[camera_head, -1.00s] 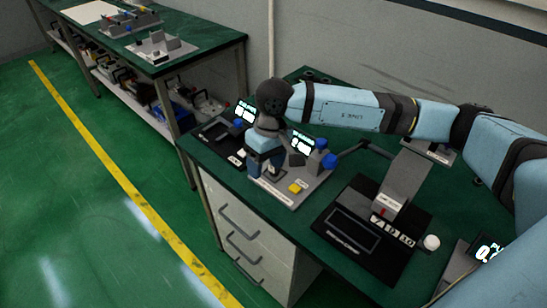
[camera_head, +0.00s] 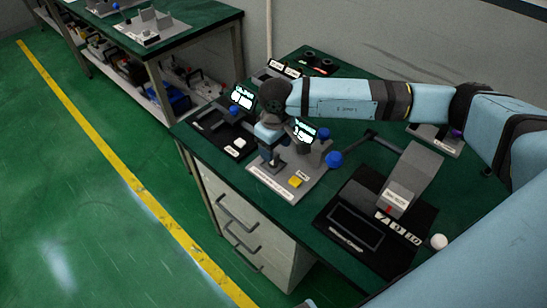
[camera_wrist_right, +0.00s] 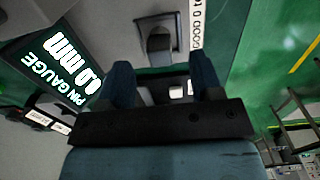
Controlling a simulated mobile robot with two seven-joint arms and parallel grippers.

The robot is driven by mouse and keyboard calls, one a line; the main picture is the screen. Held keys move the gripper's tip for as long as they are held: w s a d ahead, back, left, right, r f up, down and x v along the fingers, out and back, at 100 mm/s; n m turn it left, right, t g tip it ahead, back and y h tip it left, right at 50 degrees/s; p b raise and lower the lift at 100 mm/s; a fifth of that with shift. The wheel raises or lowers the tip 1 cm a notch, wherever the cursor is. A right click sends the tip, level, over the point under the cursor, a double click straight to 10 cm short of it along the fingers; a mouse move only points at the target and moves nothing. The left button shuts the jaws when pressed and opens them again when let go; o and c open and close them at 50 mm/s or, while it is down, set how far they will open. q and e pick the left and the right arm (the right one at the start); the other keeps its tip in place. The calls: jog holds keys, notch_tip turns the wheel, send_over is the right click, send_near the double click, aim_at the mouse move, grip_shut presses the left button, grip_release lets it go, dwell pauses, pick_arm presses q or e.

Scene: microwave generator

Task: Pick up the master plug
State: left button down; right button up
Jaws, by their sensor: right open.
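My right gripper (camera_head: 268,132) is over the grey gauge plate (camera_head: 262,186) in the head view. In the right wrist view its two blue fingers (camera_wrist_right: 163,77) are spread apart with nothing seen held between them. A dark upright peg (camera_head: 273,162), which may be the master plug, stands on the grey plate just below the gripper. A dark rounded part on a grey surface (camera_wrist_right: 157,40) shows beyond the fingertips in the wrist view; I cannot tell if it is the same peg. My left gripper is not in view.
A pin gauge display (camera_wrist_right: 62,65) is close beside the fingers. A black gauge base (camera_head: 345,245) stands to the right, a black fixture (camera_head: 213,127) to the left.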

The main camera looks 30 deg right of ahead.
jog(key=f, duration=0.3)
jog(key=f+p, duration=0.1)
jog(key=f, duration=0.1)
jog(key=shift+w, duration=0.4)
grip_shut()
